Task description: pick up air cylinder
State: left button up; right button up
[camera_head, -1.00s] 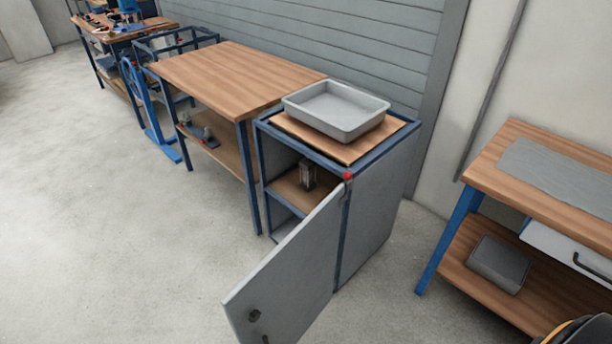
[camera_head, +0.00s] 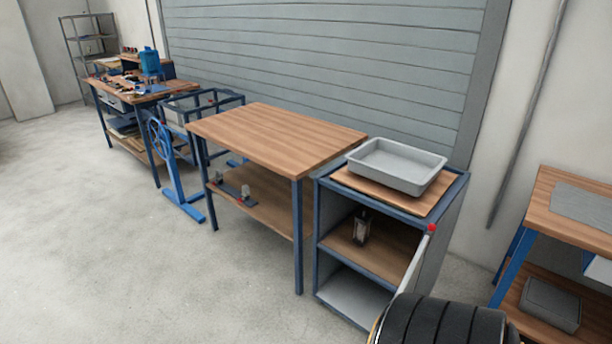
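A small upright object (camera_head: 361,227), dark with a pale metallic front, stands on the upper wooden shelf (camera_head: 380,252) inside the open cabinet. It may be the air cylinder; it is too small to be sure. Nothing touches it. Neither of my grippers shows.
A grey tray (camera_head: 398,187) sits on top of the cabinet. A wooden table (camera_head: 275,137) stands left of it, with small parts (camera_head: 240,193) on its lower shelf. Another bench (camera_head: 560,210) is at the right. The floor (camera_head: 190,285) in front is clear.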

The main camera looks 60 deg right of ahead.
aim_at(362, 219)
jog(key=i+j, duration=0.2)
jog(key=i, duration=0.15)
jog(key=i+j+z, duration=0.15)
jog(key=i, duration=0.25)
jog(key=i+l+z, duration=0.15)
jog(key=z, duration=0.35)
jog(key=i+z, duration=0.65)
jog(key=z, duration=0.35)
